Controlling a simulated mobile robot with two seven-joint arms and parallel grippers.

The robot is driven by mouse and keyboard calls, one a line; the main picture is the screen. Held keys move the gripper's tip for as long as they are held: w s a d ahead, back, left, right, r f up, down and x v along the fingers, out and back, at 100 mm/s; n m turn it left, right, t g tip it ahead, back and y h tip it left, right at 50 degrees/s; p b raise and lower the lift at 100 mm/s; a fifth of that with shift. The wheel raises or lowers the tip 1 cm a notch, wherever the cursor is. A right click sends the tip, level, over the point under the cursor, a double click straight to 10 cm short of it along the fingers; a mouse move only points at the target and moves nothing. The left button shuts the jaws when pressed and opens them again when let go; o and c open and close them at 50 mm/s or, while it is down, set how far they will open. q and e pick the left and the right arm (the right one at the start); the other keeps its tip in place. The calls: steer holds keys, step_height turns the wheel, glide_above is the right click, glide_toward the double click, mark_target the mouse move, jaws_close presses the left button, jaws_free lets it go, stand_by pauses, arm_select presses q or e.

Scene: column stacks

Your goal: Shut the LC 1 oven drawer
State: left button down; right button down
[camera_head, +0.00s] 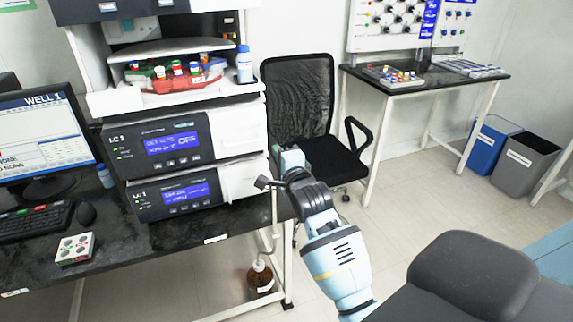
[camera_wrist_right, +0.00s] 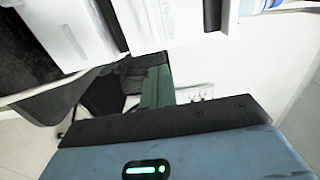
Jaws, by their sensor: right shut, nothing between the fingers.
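The instrument stack (camera_head: 165,140) stands on the dark bench at the left in the head view. Its two lower modules have grey panels with lit blue displays; their labels begin with LC, but the number is hard to read. An open shelf (camera_head: 140,100) above them bears a red rack of vials. A white block (camera_head: 242,180) is at the right end of the lowest module; I cannot tell whether it is the oven drawer. My right gripper (camera_head: 287,158) is shut and empty, just right of the stack. Its green fingers (camera_wrist_right: 157,88) point toward white casing in the wrist view; contact is unclear.
A black chair (camera_head: 300,100) stands behind my right gripper. A brown bottle (camera_head: 260,277) stands on the floor below the bench edge. A monitor (camera_head: 45,140), a keyboard (camera_head: 35,222) and a small vial block (camera_head: 75,248) are on the bench.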

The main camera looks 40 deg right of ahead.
steer(key=v, duration=0.4)
steer(key=shift+s+a+r, duration=0.1)
steer(key=shift+s, duration=0.3)
steer(key=s+a+f+n+g+y, duration=0.2)
steer(key=s+a+f+n, duration=0.2)
steer(key=s+f+n, duration=0.55)
steer(key=s+a+f+n+g+y, duration=0.3)
steer(key=s+f, duration=0.4)
steer(key=f, duration=0.6)
arm_select(q)
steer(key=shift+w+a+r+t+p, duration=0.15)
steer(key=shift+w+r+p, duration=0.25)
steer(key=shift+r, duration=0.2)
steer(key=shift+w+a+r+t+p, duration=0.1)
steer(key=shift+w+r+t+p, duration=0.05)
steer(key=shift+w+r+p, duration=0.35)
arm_select(e)
steer(key=s+a+f+n+g, duration=0.1)
steer(key=s+a+f+n, duration=0.1)
steer(key=s, duration=0.5)
steer(key=s+a+f+n+g, duration=0.1)
steer(key=s+a+f+n, duration=0.2)
steer(key=s, duration=0.4)
steer(key=s+a+f+n+g+y, duration=0.1)
steer(key=s+a+f+n, duration=0.2)
steer(key=s+f+n, duration=0.2)
steer(key=s, duration=0.3)
steer(key=shift+f+g, duration=0.3)
steer(key=shift+g, duration=0.1)
